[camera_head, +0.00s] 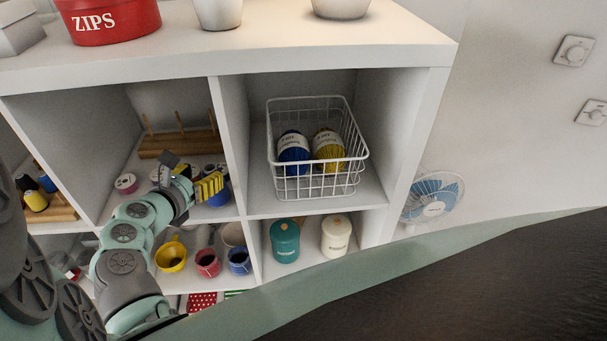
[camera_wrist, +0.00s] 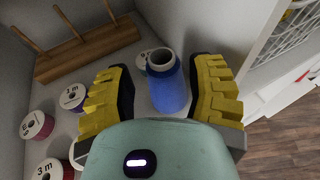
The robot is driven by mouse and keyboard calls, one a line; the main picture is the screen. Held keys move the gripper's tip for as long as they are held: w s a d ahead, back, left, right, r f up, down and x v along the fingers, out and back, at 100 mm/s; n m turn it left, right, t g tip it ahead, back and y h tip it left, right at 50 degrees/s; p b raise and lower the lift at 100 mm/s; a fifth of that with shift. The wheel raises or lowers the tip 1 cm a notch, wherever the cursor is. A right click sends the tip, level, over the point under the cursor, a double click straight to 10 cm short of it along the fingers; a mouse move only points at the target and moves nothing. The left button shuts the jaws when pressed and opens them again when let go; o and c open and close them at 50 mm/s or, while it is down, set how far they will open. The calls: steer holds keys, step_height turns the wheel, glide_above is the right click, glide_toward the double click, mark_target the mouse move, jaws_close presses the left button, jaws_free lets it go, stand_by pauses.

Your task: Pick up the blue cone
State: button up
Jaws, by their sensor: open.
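The blue cone (camera_wrist: 167,90) stands upright in the upper middle shelf compartment, with a pale ring-shaped top. In the wrist view it shows between the two yellow finger pads of my gripper (camera_wrist: 164,78), with a gap visible on each side. My gripper is open and not closed on it. In the camera_head view, my gripper (camera_head: 208,186) reaches into the compartment and partly hides the blue cone (camera_head: 220,199). Whether the pads are level with the cone's body is hard to tell.
Several thread spools (camera_wrist: 72,97) stand left of my gripper. A wooden peg rack (camera_head: 178,144) is behind. The shelf divider (camera_head: 232,140) is close on the right. A wire basket (camera_head: 318,185) with blue and yellow yarn fills the neighbouring compartment. Yellow, red and blue cups stand below.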

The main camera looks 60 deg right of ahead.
mark_target(206, 172)
steer(key=shift+w+d+p, duration=0.1)
steer(key=shift+d+p, duration=0.3)
steer(key=shift+d, duration=0.55)
steer(key=shift+f+x, duration=0.2)
steer(key=shift+x, duration=0.8)
steer(key=shift+o, duration=0.3)
steer(key=shift+w+a, duration=0.1)
jaws_close()
